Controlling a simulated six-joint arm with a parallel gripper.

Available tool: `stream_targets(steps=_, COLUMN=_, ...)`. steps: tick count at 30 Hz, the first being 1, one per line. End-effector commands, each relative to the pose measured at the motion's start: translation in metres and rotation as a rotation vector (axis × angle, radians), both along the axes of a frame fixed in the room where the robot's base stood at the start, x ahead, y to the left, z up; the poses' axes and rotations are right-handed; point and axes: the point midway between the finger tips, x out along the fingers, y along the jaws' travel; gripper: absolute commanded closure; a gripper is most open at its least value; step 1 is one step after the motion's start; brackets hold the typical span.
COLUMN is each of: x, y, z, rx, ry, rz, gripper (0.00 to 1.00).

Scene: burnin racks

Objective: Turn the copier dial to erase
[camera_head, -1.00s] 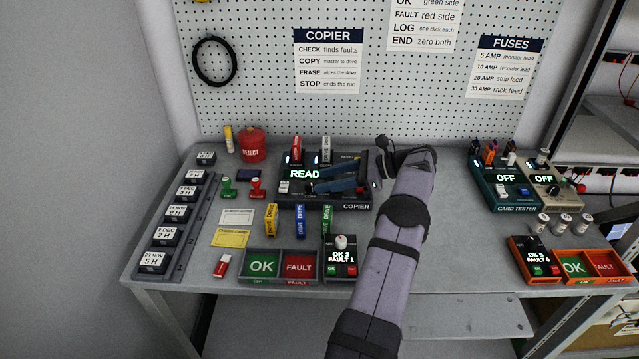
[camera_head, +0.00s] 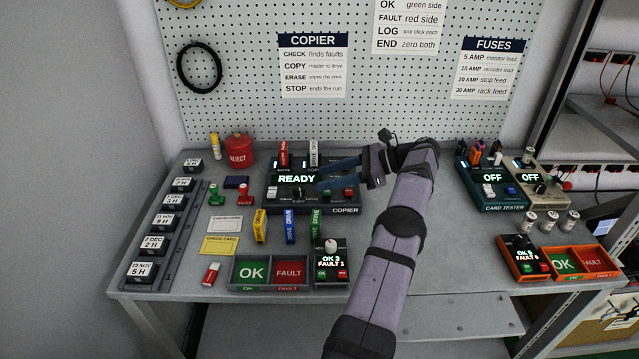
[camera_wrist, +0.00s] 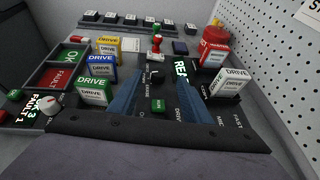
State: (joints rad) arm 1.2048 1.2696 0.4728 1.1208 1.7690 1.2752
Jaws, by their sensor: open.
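The copier (camera_head: 345,209) is a dark box near the middle of the bench, with a lit green READY display (camera_head: 297,179). Its black dial (camera_head: 299,193) sits below the display; its setting is too small to read. My gripper (camera_head: 321,177) is open, with its two blue fingers over the copier's right part, apart from the dial. In the wrist view my gripper (camera_wrist: 160,74) has the dial (camera_wrist: 154,77) and a green button (camera_wrist: 158,105) in the gap between its fingers. Nothing is held.
A red and a white drive (camera_head: 314,152) stand in the copier's back. Yellow, blue and green drives (camera_head: 290,226) stand in front. A counter box (camera_head: 331,262) and OK/FAULT tray (camera_head: 270,286) lie at the front edge. The bench right of my arm is clear up to the card tester (camera_head: 490,205).

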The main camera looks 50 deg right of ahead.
Motion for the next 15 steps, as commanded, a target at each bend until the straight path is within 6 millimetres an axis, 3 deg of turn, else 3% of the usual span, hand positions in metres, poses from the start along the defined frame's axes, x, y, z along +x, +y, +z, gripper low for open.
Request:
stream_targets(steps=8, x=0.009, y=0.009, z=0.100, rx=-0.144, ry=-0.057, rz=0.021, gripper=0.56)
stream_targets(steps=12, x=0.007, y=0.033, z=0.142, rx=-0.120, ry=-0.066, rz=0.031, gripper=0.56)
stream_targets(steps=15, x=0.007, y=0.053, z=0.162, rx=-0.059, ry=-0.083, rz=0.027, gripper=0.56)
